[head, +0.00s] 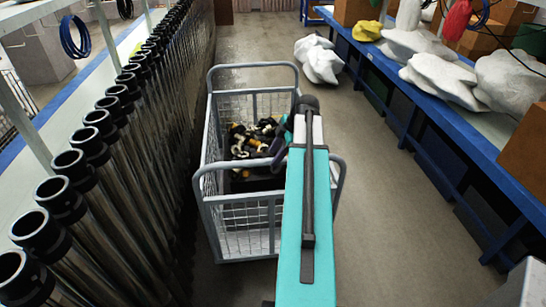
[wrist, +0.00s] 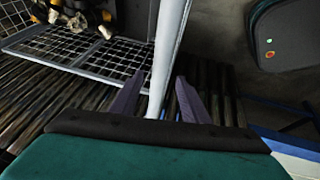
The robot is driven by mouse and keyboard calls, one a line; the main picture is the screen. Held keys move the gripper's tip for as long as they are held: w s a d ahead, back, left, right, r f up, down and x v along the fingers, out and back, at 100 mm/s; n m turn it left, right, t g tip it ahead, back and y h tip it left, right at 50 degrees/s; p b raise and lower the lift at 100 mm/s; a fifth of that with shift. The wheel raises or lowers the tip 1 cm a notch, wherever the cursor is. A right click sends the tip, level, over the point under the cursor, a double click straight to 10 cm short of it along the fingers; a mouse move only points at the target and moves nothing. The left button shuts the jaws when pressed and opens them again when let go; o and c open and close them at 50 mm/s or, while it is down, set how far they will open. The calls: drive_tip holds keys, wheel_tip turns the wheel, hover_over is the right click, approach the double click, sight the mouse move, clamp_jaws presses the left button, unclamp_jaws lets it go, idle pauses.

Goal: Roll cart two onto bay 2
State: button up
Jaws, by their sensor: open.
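A grey wire-mesh cart (head: 243,215) with tube handles at both ends stands in the aisle. Black, yellow and white parts lie inside it. No number shows on it, and I cannot make out any marking for bay 2. My gripper (wrist: 159,85) has its two purple fingers apart, with a pale grey bar of the cart (wrist: 170,40) running between them; I cannot tell whether either finger touches it. In the head view my teal arm covers the cart's right side and most of my gripper.
A row of upright dark tubes (head: 115,120) stands close along the cart's left. A blue-edged bench (head: 440,110) with white sacks runs along the right. A white sack (head: 319,59) lies on the floor beyond the cart. Floor is clear between cart and bench.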

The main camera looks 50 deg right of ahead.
drive_tip(key=shift+p+x, duration=0.3)
drive_tip(key=shift+x, duration=1)
clamp_jaws()
